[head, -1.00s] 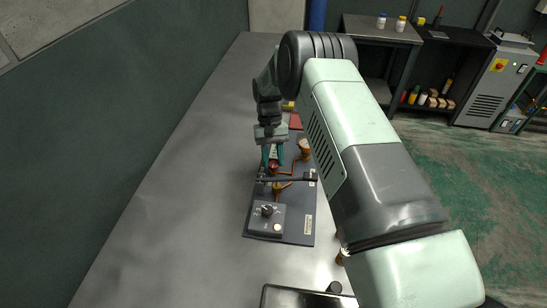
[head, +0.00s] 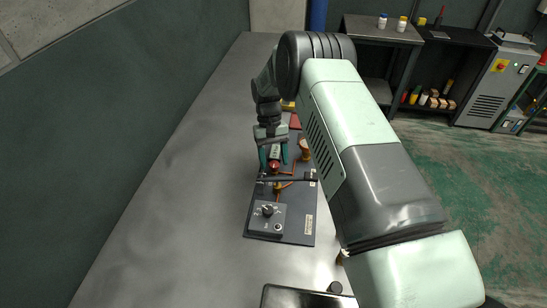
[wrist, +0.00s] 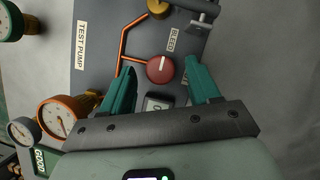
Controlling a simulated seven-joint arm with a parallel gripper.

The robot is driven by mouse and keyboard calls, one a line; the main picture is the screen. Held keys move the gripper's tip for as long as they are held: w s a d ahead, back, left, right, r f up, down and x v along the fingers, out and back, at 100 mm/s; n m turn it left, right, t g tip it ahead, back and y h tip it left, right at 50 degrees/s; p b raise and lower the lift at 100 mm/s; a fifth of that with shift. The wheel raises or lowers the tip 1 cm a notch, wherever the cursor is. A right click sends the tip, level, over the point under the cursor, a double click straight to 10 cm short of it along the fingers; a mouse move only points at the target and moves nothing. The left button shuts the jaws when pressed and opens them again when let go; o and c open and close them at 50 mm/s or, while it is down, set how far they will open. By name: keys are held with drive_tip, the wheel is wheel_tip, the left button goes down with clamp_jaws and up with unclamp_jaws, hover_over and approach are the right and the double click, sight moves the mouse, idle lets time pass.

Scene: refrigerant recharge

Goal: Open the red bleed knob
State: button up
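The red bleed knob (wrist: 160,69) shows in the wrist view with a white pointer line on its face, beside a "BLEED" label (wrist: 174,40). It also shows small in the head view (head: 274,166). My gripper (wrist: 160,75) has green fingers spread apart on either side of the knob, with gaps to both; it is open and holds nothing. In the head view my gripper (head: 274,160) is over the dark board (head: 298,232).
The wrist view shows an orange gauge (wrist: 62,118), a copper pipe (wrist: 122,45), a "TEST PUMP" label (wrist: 81,45) and a brass fitting (wrist: 158,8) near the knob. A control box (head: 266,220) stands at the board's near end. The table's left side (head: 165,200) is clear.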

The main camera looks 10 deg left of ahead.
drive_tip(key=v, duration=1)
drive_tip(key=shift+r, duration=0.4)
drive_tip(key=shift+w+a, duration=0.1)
